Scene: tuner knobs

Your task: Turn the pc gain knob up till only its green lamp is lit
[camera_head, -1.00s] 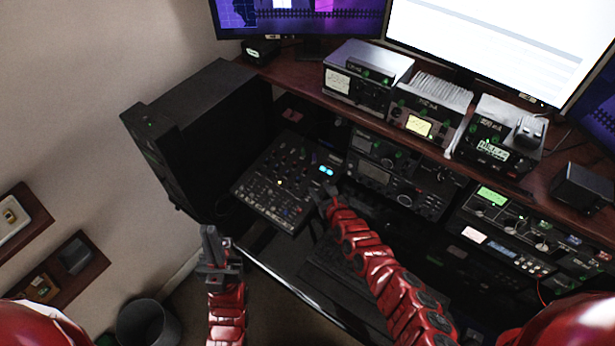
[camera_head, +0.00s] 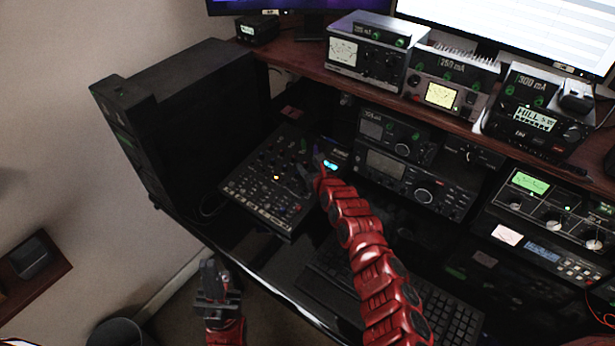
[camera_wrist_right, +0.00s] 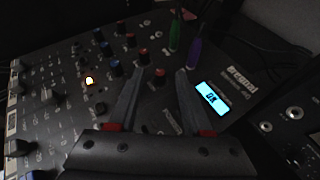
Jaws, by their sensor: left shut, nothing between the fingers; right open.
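The black mixer panel (camera_head: 232,191) carries rows of small knobs, and I cannot read which is the pc gain knob. I make out no lit green lamp on the panel. My right gripper (camera_head: 312,172) is over the panel's right side, open. In the wrist view its fingers (camera_wrist_right: 161,73) point across the panel, with a red-capped knob (camera_wrist_right: 160,74) visible between them, apparently not gripped. My left gripper (camera_head: 211,270) is shut and empty in front of the desk.
A small lit blue display (camera_wrist_right: 212,97) sits right of my right fingers. Green and purple plugs (camera_wrist_right: 194,52) stand up from the panel beyond them. Radio units (camera_head: 400,165) stand right of the panel, a black cabinet (camera_head: 180,110) to its left, and a keyboard (camera_head: 450,318) in front.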

